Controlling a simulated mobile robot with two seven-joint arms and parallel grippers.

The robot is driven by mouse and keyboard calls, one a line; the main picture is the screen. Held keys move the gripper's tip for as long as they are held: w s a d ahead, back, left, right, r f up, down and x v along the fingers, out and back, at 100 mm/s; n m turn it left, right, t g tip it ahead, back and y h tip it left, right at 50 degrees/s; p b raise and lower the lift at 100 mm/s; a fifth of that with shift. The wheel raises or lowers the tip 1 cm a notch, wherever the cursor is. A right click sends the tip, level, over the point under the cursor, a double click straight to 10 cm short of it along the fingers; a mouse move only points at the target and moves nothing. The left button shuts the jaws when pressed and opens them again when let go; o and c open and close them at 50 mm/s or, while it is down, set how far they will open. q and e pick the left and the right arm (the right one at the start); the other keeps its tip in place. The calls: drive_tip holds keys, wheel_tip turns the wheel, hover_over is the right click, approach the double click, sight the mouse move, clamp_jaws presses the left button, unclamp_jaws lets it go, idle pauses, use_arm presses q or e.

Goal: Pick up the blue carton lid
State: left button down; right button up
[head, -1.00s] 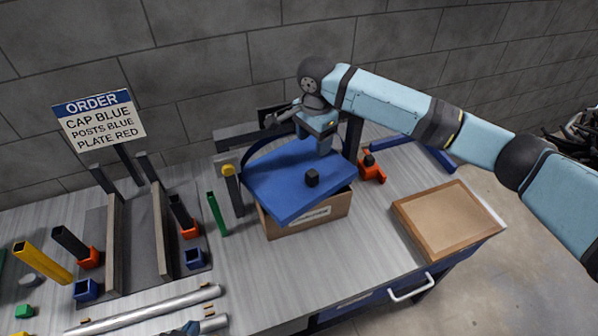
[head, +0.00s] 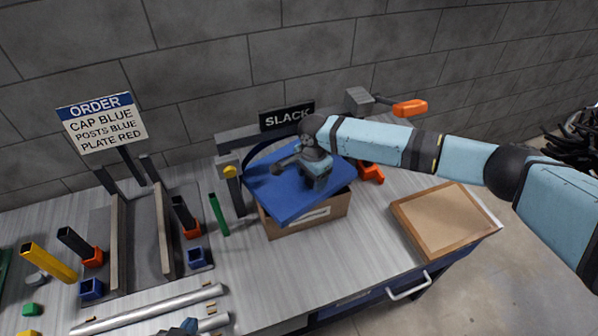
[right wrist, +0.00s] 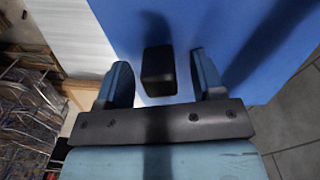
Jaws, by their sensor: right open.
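The blue carton lid (head: 275,190) lies askew on top of the brown cardboard carton (head: 295,222) in the head view. Its black knob (right wrist: 159,72) shows in the right wrist view, standing between the fingers of my right gripper (right wrist: 160,62). The fingers are open, with visible gaps on both sides of the knob. In the head view my right gripper (head: 317,184) is low over the lid and hides the knob. Only a small bluish part of my left gripper (head: 188,326) shows at the bottom edge, so its jaws cannot be read.
A green post (head: 218,214) and a yellow-topped grey post (head: 233,190) stand left of the carton. An orange block (head: 371,172) is right of it. The SLACK sign (head: 287,116) stands behind, with an orange handle (head: 410,108) further right.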

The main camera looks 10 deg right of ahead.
drive_tip(key=shift+c, duration=0.3)
drive_tip(key=c, duration=1)
drive_tip(key=shift+o, duration=0.2)
drive_tip(key=shift+r, duration=0.15)
